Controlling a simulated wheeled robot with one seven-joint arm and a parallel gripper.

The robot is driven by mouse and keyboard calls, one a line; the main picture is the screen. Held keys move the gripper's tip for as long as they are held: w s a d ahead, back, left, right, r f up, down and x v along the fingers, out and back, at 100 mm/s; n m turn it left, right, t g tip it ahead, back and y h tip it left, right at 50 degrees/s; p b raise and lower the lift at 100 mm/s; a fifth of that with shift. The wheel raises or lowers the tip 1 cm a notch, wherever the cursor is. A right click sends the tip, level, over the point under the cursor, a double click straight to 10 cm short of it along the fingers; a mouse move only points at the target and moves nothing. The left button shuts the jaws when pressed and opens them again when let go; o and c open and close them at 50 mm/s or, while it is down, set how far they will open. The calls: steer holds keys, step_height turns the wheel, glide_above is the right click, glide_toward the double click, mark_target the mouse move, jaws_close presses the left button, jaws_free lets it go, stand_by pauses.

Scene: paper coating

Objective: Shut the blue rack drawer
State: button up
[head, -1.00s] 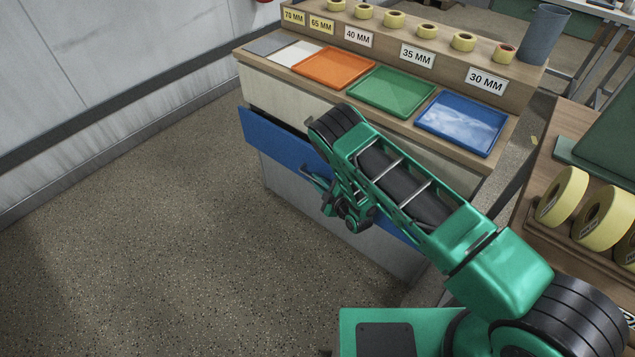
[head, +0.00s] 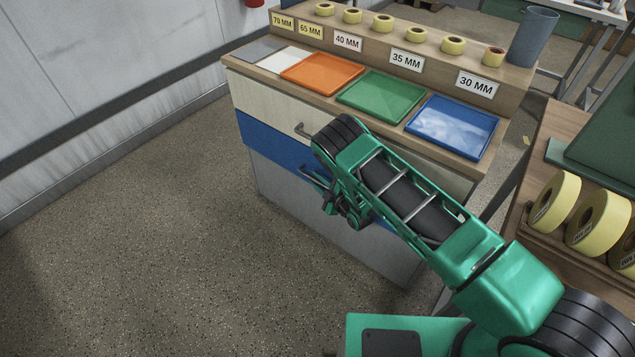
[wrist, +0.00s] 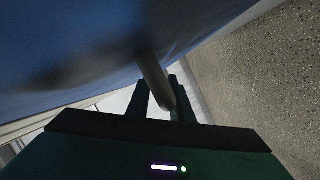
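The blue drawer (head: 272,143) is the middle front of the rack, below a cream drawer (head: 268,108). Its front looks flush, or nearly flush, with the rack, and no open gap shows above it. My arm hides its right part. My gripper (head: 322,188) is at the drawer's front, by its handle (head: 309,174). In the wrist view the blue front (wrist: 70,50) fills the upper left. The grey handle bar (wrist: 152,72) reaches down between the two dark fingers (wrist: 160,100). Whether they clamp it is too dark to tell.
Orange (head: 322,73), green (head: 382,96) and blue (head: 452,126) trays lie on the rack top, with tape rolls behind. A wooden bench (head: 560,128) with large yellow rolls (head: 556,200) stands at the right. The floor (head: 170,240) left of the rack is clear.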

steer(key=shift+o, duration=0.2)
steer(key=shift+w+r, duration=0.1)
steer(key=shift+d, duration=0.1)
steer(key=v, duration=1)
steer(key=shift+s+d, duration=0.2)
steer(key=shift+s, duration=0.2)
